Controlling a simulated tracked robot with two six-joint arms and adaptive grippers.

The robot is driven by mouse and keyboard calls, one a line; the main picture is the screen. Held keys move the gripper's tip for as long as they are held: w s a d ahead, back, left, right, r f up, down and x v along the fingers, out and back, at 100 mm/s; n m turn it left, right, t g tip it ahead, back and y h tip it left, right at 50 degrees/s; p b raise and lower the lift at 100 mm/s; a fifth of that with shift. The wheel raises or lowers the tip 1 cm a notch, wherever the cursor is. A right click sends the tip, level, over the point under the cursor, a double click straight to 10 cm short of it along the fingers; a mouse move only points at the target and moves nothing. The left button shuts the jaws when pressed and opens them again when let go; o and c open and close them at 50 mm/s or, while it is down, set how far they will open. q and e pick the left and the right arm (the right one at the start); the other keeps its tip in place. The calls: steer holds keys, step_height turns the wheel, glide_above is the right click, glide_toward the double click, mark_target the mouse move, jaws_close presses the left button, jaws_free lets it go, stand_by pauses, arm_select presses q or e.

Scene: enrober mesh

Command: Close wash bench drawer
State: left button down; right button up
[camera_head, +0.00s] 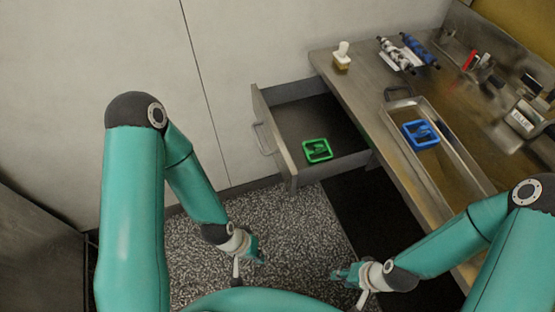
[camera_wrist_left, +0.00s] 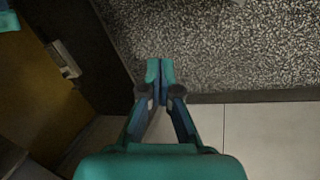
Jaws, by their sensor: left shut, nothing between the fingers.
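The wash bench drawer (camera_head: 287,172) is pulled well out from the left side of the steel bench (camera_head: 362,80) in the head view. Its front panel faces left and carries a bar handle (camera_head: 262,139). A green square item (camera_head: 317,150) lies inside, on the drawer floor. My left gripper (camera_head: 258,254) is below the drawer in the picture, apart from it; in the left wrist view its fingers (camera_wrist_left: 160,70) are together and empty. My right gripper (camera_head: 338,274) is low in the middle, apart from the drawer; its fingers are too small to judge.
On the bench stand a long steel tray (camera_head: 462,177) with a blue square item (camera_head: 421,134), a small white-topped bottle (camera_head: 342,56) and rolled items (camera_head: 396,55). A pale wall (camera_head: 230,60) is behind. The speckled floor (camera_head: 300,225) before the drawer is clear.

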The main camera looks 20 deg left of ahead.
arm_select(q)
steer(key=w+a+r+n+t+h, duration=0.1)
steer(key=w+a+r+n, duration=0.2)
steer(key=w+r+n, duration=0.35)
steer(key=w+a+r+n+t+h+p, duration=0.1)
steer(key=w+a+r+n+t, duration=0.15)
steer(key=r+n, duration=0.6)
steer(key=w+a+r+n+t+h, duration=0.1)
steer(key=w+a+r+n, duration=0.35)
steer(key=r+n, duration=0.3)
steer(key=b, duration=0.2)
glide_toward(282, 170)
steer(key=x, duration=0.5)
steer(key=shift+s+a+f, duration=0.1)
steer(key=shift+s+f, duration=0.1)
steer(key=shift+f, duration=0.1)
steer(key=shift+w+d, duration=0.4)
steer(key=shift+d, duration=0.05)
